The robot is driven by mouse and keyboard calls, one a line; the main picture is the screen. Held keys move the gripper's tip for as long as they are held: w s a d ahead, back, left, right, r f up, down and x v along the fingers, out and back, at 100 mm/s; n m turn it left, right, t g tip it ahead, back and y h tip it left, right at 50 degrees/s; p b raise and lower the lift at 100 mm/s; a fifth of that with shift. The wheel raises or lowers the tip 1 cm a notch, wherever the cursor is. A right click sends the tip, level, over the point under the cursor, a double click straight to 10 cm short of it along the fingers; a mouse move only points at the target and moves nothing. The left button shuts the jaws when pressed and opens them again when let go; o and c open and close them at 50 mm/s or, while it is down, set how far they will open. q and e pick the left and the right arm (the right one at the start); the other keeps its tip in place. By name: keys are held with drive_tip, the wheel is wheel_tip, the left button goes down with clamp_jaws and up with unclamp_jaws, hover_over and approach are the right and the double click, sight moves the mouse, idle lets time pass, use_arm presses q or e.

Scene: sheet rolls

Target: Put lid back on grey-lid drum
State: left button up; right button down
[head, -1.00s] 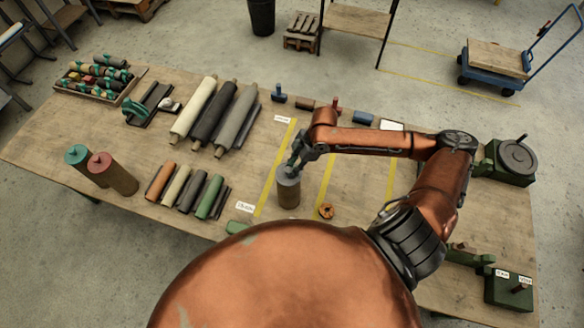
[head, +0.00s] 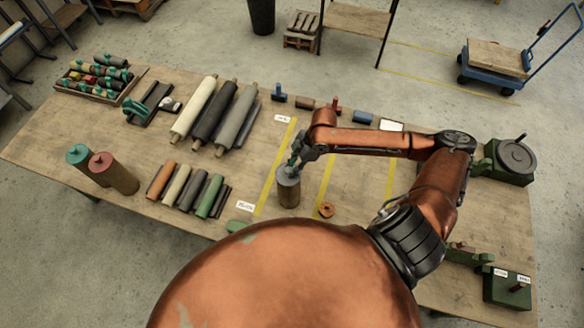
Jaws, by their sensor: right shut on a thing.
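The grey-lid drum (head: 289,197) is a brown cylinder standing upright on the table between two yellow lines. Its grey lid (head: 288,177) is at the drum's top; from this view I cannot tell whether it is fully seated. My right gripper (head: 293,167) reaches in from the right and is shut on the lid from above, at its top. The fingertips are small and partly hidden by the wrist. My left gripper is not in view.
Drums with a teal lid (head: 78,153) and a red lid (head: 100,162) stand at the left. Long rolls (head: 213,115) and short rolls (head: 187,190) lie left of the grey-lid drum. An orange ring (head: 326,210) lies just right of it. A green machine (head: 511,160) stands far right.

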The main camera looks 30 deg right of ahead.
drive_tip(key=shift+p, duration=0.5)
idle(0.6)
drive_tip(key=c, duration=1.6)
unclamp_jaws()
drive_tip(key=shift+o, duration=0.5)
drive_tip(key=o, duration=0.4)
drive_tip(key=shift+c, duration=0.2)
drive_tip(key=shift+r+p, duration=1.2)
drive_tip(key=shift+r, duration=2.3)
